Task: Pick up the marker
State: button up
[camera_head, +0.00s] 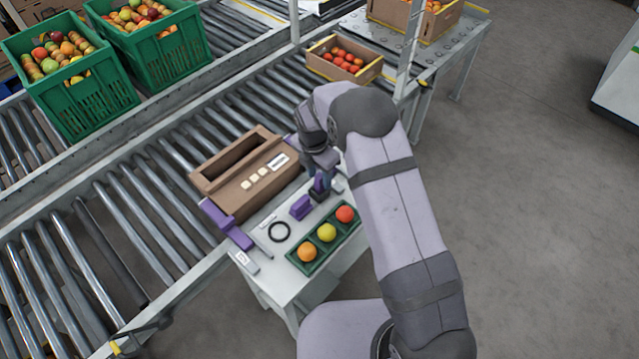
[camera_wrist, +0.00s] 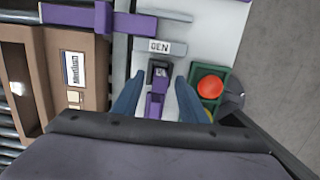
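My gripper (camera_wrist: 158,98) is open above the small white table; its two blue fingers stand apart in the wrist view. Between and beyond them in that view is a purple and black tool (camera_wrist: 157,88); I see no grip on it. In the head view my gripper (camera_head: 321,181) is partly hidden by my wrist, close over the table's far side. A slim grey stick (camera_head: 262,244), perhaps the marker, lies on the table near the black ring (camera_head: 279,232). It is too small to be sure.
A green tray (camera_head: 293,259) with three fruits sits on the table. A purple block (camera_head: 300,207) lies near the tool. A brown cardboard box (camera_head: 227,203) is on the roller conveyor beside the table. A white label (camera_wrist: 160,47) shows in the wrist view.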

jog(key=shift+f, duration=0.3)
grip_shut()
jog(key=shift+r, duration=0.1)
notch_tip(320, 180, up, 10)
jog(key=shift+f+b, duration=0.1)
jog(key=shift+b, duration=0.4)
jog(key=shift+r, duration=0.2)
